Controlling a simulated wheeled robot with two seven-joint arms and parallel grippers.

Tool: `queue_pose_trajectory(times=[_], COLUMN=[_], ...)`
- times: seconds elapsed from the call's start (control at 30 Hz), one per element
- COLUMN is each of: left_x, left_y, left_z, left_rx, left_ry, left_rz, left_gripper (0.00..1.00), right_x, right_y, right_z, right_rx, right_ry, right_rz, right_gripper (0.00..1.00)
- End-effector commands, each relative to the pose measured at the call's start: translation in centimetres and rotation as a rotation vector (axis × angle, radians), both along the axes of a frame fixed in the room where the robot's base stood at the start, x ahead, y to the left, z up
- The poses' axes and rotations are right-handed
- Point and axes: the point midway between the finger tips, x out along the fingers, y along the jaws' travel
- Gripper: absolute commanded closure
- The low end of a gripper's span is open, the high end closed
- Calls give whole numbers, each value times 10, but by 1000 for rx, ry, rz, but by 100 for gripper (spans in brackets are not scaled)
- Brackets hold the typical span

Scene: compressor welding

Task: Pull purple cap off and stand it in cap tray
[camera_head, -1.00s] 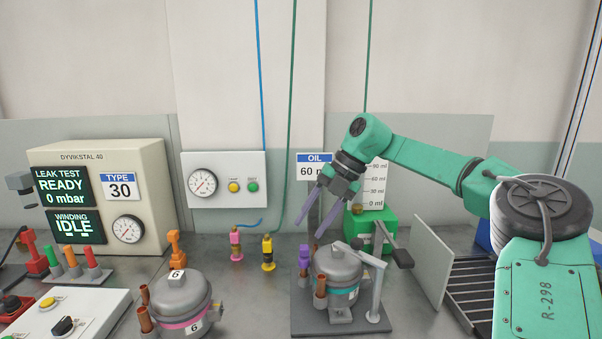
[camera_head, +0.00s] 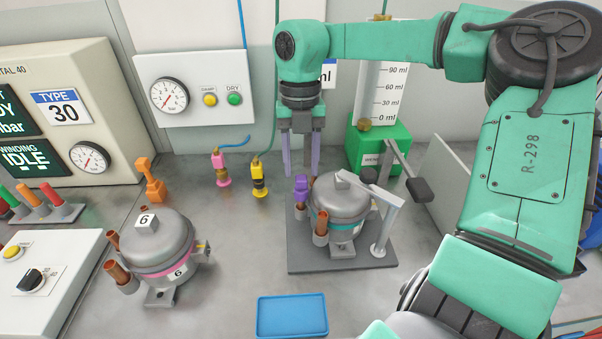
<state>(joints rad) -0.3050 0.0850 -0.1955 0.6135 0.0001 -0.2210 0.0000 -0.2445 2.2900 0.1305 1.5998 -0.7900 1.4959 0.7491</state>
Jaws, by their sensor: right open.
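The purple cap (camera_head: 301,189) sits upright on a pipe stub at the left side of the grey compressor with the teal band (camera_head: 342,205). That compressor stands on a dark grey plate (camera_head: 300,258). My right gripper (camera_head: 301,174) is open and points straight down, with its two purple-grey fingers just above and behind the cap, one to each side. I cannot tell whether the fingers touch the cap. A shallow blue tray (camera_head: 292,330) lies empty on the table at the front; it is the only tray in view. My left gripper is not in view.
A pale clamp arm (camera_head: 385,225) stands at the compressor's right. A second compressor with a pink band (camera_head: 160,245) stands at left. Pink (camera_head: 221,168) and yellow-black (camera_head: 259,178) fittings stand behind. The table between the compressors is clear.

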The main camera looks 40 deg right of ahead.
Motion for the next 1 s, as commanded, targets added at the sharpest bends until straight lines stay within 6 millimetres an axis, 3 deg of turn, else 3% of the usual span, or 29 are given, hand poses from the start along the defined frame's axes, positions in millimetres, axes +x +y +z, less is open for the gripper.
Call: queue_pose_trajectory(times=[0.2,0.47,0.53,0.6,0.63,0.73,0.77,0.83,1.0], left_x=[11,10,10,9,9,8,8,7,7], left_y=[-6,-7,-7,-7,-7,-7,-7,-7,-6], left_z=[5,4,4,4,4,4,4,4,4], left_rx=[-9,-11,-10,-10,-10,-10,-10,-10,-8], left_ry=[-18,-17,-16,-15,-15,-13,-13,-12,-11], left_rz=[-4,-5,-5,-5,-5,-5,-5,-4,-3], left_gripper=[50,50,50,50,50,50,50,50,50], right_x=[-3,-3,-3,-3,-3,-3,-3,-3,-3], right_y=[3,3,3,3,3,3,3,3,3], right_z=[-31,-35,-35,-35,-35,-35,-35,-34,-34], right_rx=[2,2,2,2,2,2,2,2,1], right_ry=[0,-1,-1,-1,-1,-1,-1,-1,-2], right_rz=[0,0,0,0,0,0,0,0,0], right_gripper=[50,50,69,96,100,100,72,99,100])
